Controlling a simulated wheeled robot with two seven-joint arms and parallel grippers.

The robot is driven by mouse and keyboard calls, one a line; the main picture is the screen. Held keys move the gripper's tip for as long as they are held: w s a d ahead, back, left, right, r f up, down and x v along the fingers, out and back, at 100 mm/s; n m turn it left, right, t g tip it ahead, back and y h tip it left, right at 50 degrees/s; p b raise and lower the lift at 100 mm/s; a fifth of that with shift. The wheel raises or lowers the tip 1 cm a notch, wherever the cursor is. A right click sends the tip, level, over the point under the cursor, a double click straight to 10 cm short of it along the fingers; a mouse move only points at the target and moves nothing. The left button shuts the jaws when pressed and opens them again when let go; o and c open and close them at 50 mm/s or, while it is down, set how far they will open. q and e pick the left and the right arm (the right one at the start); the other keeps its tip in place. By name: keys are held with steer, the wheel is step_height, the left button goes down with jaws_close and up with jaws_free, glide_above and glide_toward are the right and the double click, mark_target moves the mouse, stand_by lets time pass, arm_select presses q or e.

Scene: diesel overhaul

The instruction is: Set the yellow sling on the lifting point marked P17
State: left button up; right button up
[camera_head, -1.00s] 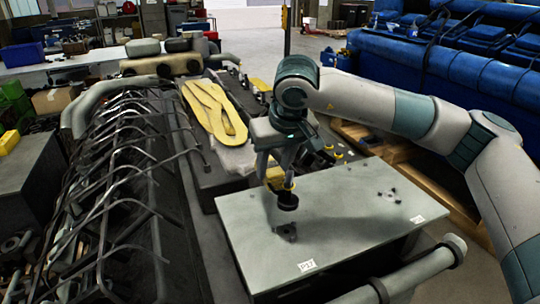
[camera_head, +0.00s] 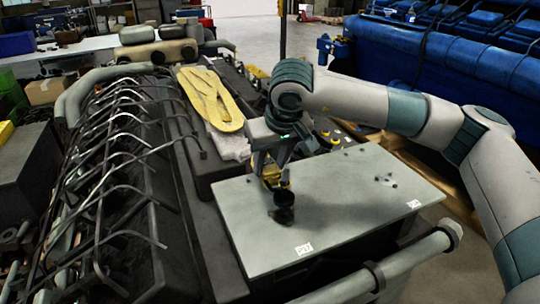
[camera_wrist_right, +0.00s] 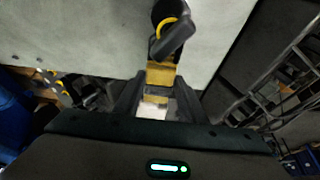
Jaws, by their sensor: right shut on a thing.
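My right gripper (camera_head: 270,165) is shut on the yellow sling (camera_wrist_right: 160,74), seen as a short yellow band with a dark end piece and a yellow ring. It holds this upright over the left part of the grey plate (camera_head: 345,210). The dark end (camera_head: 284,198) hangs just above, or touches, a dark fitting (camera_head: 281,215) on the plate; I cannot tell which. A white label reading P17 (camera_head: 304,249) lies on the plate's front edge, nearest that fitting. My left gripper is not in view.
Another fitting (camera_head: 386,181) and a second label (camera_head: 413,204) are on the plate's right side. Bent dark pipes (camera_head: 115,160) fill the left. A grey pipe (camera_head: 405,265) runs along the front.

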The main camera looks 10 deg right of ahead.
mark_target(271, 169)
step_height(271, 169, down, 2)
steer(key=shift+f+b, duration=0.15)
steer(key=shift+b, duration=0.45)
steer(key=shift+f+b, duration=0.45)
steer(key=shift+b, duration=0.15)
steer(key=shift+b, duration=0.3)
steer(key=shift+b, duration=0.3)
steer(key=shift+b, duration=0.5)
steer(key=shift+f+b, duration=0.9)
steer(key=shift+b, duration=0.15)
stand_by(0.6)
